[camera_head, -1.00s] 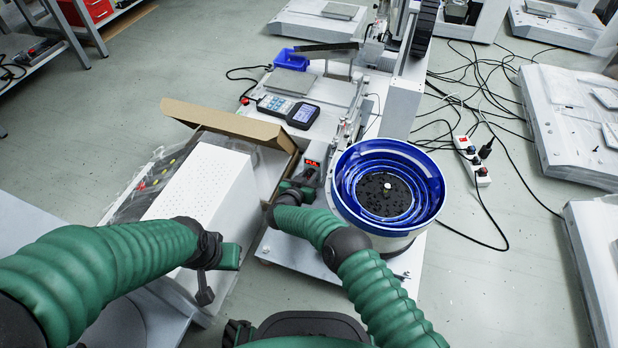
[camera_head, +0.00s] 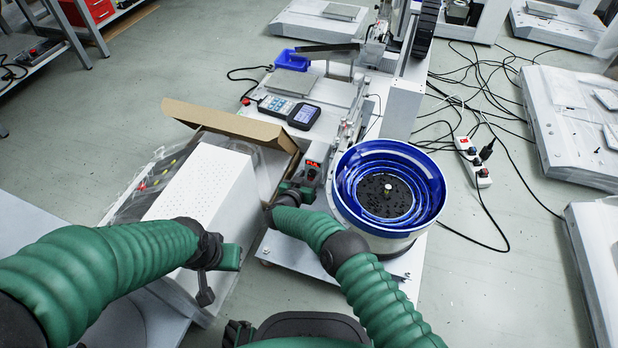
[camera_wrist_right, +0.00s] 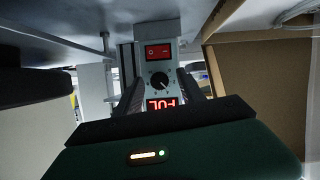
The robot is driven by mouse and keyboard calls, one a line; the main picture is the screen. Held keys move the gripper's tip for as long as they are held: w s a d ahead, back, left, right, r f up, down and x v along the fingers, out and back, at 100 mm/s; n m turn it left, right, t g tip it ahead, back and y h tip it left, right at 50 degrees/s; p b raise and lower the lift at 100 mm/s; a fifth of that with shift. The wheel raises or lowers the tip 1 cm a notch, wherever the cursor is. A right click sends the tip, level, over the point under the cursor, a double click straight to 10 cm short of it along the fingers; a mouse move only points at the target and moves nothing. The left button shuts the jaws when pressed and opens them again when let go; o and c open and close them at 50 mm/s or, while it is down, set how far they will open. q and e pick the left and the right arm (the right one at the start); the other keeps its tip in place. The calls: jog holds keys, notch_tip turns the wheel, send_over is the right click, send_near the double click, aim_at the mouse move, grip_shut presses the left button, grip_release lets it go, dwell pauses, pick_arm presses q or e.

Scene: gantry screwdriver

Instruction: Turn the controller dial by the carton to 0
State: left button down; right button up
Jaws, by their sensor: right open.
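The controller (camera_head: 312,171) with a small red display stands beside the open carton (camera_head: 228,123), on the carton's right. In the right wrist view its black dial (camera_wrist_right: 159,80) has a pale pointer mark, and the picture is too small to read its setting. The dial sits between a red rocker switch (camera_wrist_right: 157,51) and a lit red display (camera_wrist_right: 161,104). My right gripper (camera_head: 297,187) is at the controller, open, with its fingers either side of the dial; contact cannot be told. My left gripper (camera_head: 217,273) hangs in front of the white box, its jaws unclear.
A blue-lined round bowl feeder (camera_head: 388,193) stands close to the right of my right gripper. The white perforated box (camera_head: 207,190) is on the left. A power strip (camera_head: 472,160) and cables lie on the floor at right.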

jog(key=shift+r, duration=0.1)
jog(key=p+v, duration=0.6)
jog(key=v, duration=0.1)
jog(key=shift+s, duration=0.25)
